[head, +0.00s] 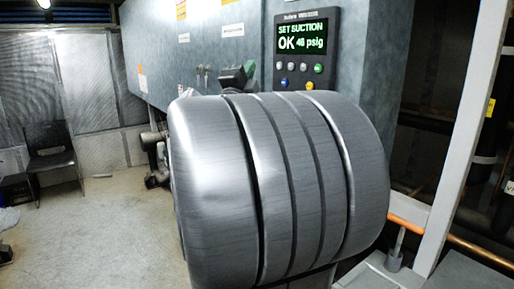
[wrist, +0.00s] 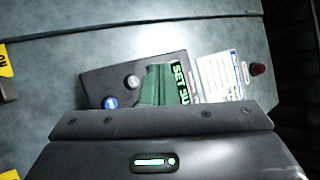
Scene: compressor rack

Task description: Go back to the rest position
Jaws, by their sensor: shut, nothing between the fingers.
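My gripper (wrist: 162,68) shows in the wrist view as a dark body with green fingers shut together and nothing between them. The fingers cover part of the dark control panel (wrist: 112,77), which appears turned in this view. I cannot tell the gap between fingertips and panel. In the head view the control panel (head: 302,47) is upright on the grey cabinet, with a lit screen reading "SET SUCTION OK 46 psig" and several buttons below. A small dark and green part, probably my gripper (head: 248,70), shows left of the panel. My large grey arm link hides much of the view.
The grey cabinet (head: 165,50) fills the back. A white label (wrist: 220,75) and red knob (wrist: 258,69) are near the panel. A chair (head: 48,152) stands at far left, with open floor (head: 100,225) before it. An orange pipe (head: 455,240) and grey post are at right.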

